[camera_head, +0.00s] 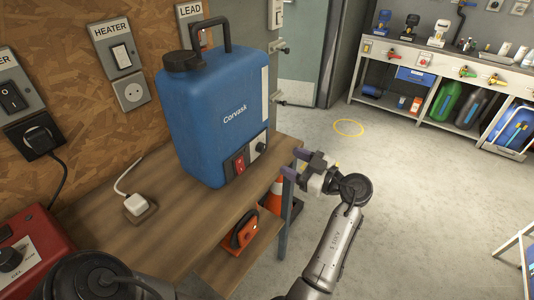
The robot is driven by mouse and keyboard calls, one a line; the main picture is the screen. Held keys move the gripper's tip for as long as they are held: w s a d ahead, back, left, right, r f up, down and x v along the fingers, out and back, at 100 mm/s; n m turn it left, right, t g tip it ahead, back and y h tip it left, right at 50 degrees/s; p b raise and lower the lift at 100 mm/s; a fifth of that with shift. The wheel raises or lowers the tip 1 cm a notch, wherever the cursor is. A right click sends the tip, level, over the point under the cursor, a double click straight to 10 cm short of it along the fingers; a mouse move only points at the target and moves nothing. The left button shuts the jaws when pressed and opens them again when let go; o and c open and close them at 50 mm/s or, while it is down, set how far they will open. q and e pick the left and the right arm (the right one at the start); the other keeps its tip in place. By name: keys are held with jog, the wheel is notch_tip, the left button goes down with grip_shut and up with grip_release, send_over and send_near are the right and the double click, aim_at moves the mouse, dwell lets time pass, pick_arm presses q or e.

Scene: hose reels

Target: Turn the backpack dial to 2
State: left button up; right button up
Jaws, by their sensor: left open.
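The blue Corvask backpack tank (205,125) stands upright on the wooden bench, with a black cap and carry handle on top. Its dial (261,147) is a small dark knob on the lower right of the front panel, beside a red switch (239,164). The dial's numbers are too small to read. My left gripper (293,163) is open and empty, just right of the dial, with its fingers pointing left toward the tank and apart from the dial. My right gripper is not in view.
The wooden bench (190,225) carries a white plug block (138,206) and a red device (30,255) at left. An orange tool (242,233) lies on a lower shelf. Labelled switches line the wall. The floor right of my arm is open.

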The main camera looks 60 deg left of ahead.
aim_at(265, 149)
pick_arm(q)
jog(key=b+x, duration=0.1)
jog(key=x, duration=0.7)
jog(key=shift+s+a, duration=0.15)
jog(key=shift+a, duration=0.1)
jog(key=c, duration=0.9)
